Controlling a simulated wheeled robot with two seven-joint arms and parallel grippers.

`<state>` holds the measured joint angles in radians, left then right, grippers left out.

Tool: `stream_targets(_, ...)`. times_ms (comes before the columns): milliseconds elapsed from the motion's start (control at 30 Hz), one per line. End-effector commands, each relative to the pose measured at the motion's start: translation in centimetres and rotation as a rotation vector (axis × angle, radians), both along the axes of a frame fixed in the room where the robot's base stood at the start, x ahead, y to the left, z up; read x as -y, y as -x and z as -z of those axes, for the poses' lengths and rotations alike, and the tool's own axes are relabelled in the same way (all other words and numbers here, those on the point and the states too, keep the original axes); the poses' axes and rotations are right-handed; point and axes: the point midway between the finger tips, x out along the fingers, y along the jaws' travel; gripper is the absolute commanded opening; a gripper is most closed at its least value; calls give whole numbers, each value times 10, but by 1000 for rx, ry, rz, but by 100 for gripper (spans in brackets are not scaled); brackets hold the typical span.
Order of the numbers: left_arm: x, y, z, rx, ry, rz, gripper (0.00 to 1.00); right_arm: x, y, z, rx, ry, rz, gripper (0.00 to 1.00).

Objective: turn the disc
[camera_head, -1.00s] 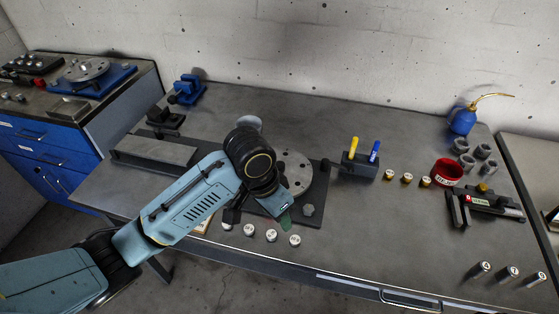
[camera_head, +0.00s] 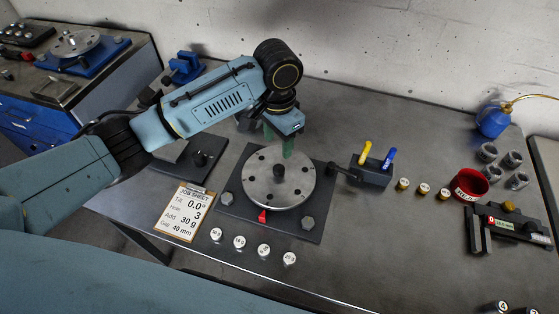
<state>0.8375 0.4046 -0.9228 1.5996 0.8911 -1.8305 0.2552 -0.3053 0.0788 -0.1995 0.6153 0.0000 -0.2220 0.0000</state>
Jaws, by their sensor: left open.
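The grey metal disc (camera_head: 262,190) lies flat on a dark square base plate (camera_head: 232,207). It has a dark hub in the middle and several holes near its rim. A red pointer (camera_head: 262,217) sits at the disc's front edge. My left gripper (camera_head: 278,143) is open, with greenish fingers pointing down over the back part of the disc. I cannot tell whether the fingertips touch the disc. The job sheet (camera_head: 182,211) left of the base plate reads tilt 0.0°, hole 3, add 30 g, gap 40 mm. My right gripper is out of view.
Several small weights (camera_head: 239,242) stand in front of the plate. A dark holder (camera_head: 371,172) with yellow and blue tools stands to the right. Further right are a red cup (camera_head: 469,186), a black gauge-like device (camera_head: 508,223) and a blue oil can (camera_head: 492,121).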

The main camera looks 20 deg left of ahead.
Motion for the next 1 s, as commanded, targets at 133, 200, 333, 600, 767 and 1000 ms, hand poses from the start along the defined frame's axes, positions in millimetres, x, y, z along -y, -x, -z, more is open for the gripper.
stream_targets(133, 0, 1, 35, -4, -2, 0, 50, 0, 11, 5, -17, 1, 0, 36)
stream_targets(200, 0, 1, 50, -2, -3, 0, 50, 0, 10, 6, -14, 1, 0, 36)
stream_targets(333, 0, 1, 74, -2, -1, 1, 50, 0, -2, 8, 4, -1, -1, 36)
stream_targets(600, 0, 0, 99, 2, -1, 1, 50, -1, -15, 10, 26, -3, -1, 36)
stream_targets(767, 0, 0, 101, 2, -1, 1, 50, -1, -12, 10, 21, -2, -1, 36)
stream_targets(1000, 0, 0, 100, 2, -1, 1, 39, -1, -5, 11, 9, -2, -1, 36)
